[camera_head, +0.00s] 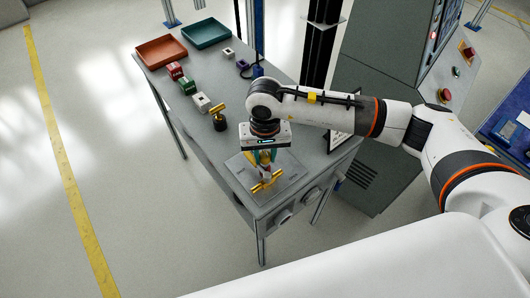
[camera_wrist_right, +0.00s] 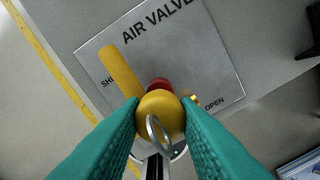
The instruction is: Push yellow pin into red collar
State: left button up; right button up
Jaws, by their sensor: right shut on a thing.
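My right gripper (camera_head: 264,158) points down over the valve plate (camera_head: 292,182) at the table's near end. In the right wrist view its teal fingers (camera_wrist_right: 160,112) are shut on the rounded yellow pin (camera_wrist_right: 157,104), which has a metal ring on its near end. The red collar (camera_wrist_right: 158,84) shows just beyond the pin head, mostly hidden by it. The pin lines up closely with the collar; how deep it sits I cannot tell. The yellow valve handle (camera_wrist_right: 121,71) extends toward the "SHUT" side of the plate. My left gripper is not in view.
The grey table (camera_head: 228,140) also bears an orange tray (camera_head: 161,51), a teal tray (camera_head: 206,33), red, green and white blocks (camera_head: 201,103), and a black piece with a yellow handle (camera_head: 218,117). A grey cabinet (camera_head: 380,60) stands to the right.

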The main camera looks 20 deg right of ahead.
aim_at(264, 156)
jog(key=shift+f+b, duration=0.4)
jog(key=shift+f, duration=0.1)
jog(key=o, duration=1)
jog(key=shift+s+d, duration=0.15)
jog(key=shift+a, duration=0.25)
jog(key=shift+d, duration=0.1)
jog(key=shift+r, duration=0.1)
notch_tip(264, 156, up, 12)
jog(key=shift+f+b, duration=0.1)
jog(key=shift+b, duration=0.8)
